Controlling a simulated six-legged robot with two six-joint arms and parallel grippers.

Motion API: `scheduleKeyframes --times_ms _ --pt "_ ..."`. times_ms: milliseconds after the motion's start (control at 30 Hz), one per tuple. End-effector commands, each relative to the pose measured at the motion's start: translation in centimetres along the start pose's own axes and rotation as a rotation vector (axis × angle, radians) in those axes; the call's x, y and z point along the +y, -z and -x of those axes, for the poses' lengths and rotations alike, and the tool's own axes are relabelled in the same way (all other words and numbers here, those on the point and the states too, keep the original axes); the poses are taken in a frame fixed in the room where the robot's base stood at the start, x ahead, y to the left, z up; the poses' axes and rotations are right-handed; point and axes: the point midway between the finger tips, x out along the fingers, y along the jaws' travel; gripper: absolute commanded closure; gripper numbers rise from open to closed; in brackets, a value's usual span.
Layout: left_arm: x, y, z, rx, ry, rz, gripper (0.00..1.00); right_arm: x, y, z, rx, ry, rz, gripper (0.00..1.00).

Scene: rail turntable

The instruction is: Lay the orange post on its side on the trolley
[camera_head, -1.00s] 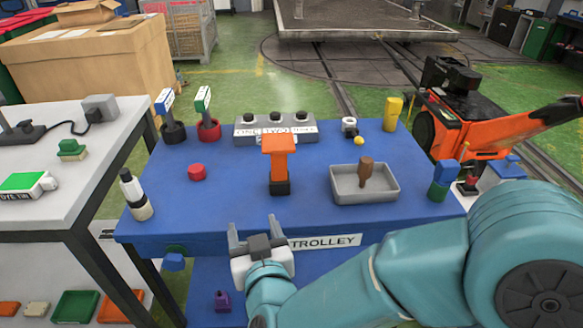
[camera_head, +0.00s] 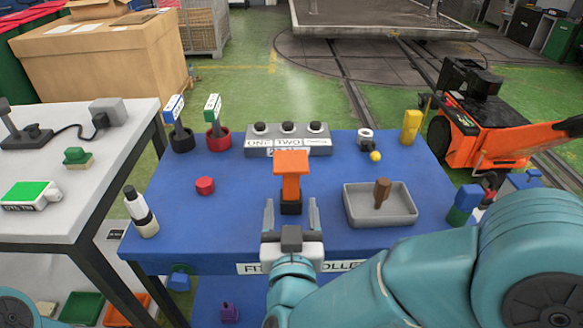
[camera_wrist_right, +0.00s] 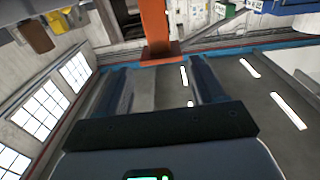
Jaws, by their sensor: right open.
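The orange post (camera_head: 291,180), with a wider orange top and a dark foot, stands upright on the blue trolley (camera_head: 240,225), near its middle. My right gripper (camera_head: 291,208) is open and empty, just on the near side of the post. In the head view its two fingers flank the dark foot; I cannot tell whether they reach around it. In the right wrist view the orange post (camera_wrist_right: 155,28) shows beyond and between the fingers. My left gripper is out of view; only a bit of my left arm shows at the bottom left.
A grey tray (camera_head: 352,213) with a brown-handled item is right of the post. A red knob (camera_head: 205,186) and a white-black bottle (camera_head: 141,212) are left. A grey labelled block (camera_head: 262,146) stands behind. Bare blue surface lies between the post and the red knob.

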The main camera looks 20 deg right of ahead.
Motion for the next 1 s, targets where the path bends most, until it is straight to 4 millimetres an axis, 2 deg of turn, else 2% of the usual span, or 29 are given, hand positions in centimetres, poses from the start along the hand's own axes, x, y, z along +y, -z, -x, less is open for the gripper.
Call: scheduleKeyframes --times_ms 33,233,267,300,433,667,900,1000 --pt "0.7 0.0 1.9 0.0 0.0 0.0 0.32 0.1 0.8 -0.3 -0.005 0.0 0.007 0.32" --pt "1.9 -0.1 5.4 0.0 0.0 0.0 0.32 0.3 0.5 -1.0 -0.017 0.014 -0.007 0.32" --pt "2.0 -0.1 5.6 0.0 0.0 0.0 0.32 0.3 0.3 -1.3 -0.018 0.015 -0.012 0.32" --pt "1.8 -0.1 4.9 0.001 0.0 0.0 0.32 0.3 -0.3 -2.5 -0.015 0.01 -0.018 0.32" --pt "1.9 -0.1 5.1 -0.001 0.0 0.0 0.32 0.3 -0.3 -5.1 -0.013 0.01 -0.017 0.32" --pt "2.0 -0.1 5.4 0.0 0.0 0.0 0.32 0.2 -0.3 -7.2 -0.012 0.013 -0.015 0.32" --pt "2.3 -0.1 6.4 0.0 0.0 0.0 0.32 0.3 -0.2 -11.0 -0.013 0.012 -0.015 0.32" --pt "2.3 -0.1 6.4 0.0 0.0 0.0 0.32 0.2 -0.3 -11.8 -0.012 0.015 -0.015 0.32"
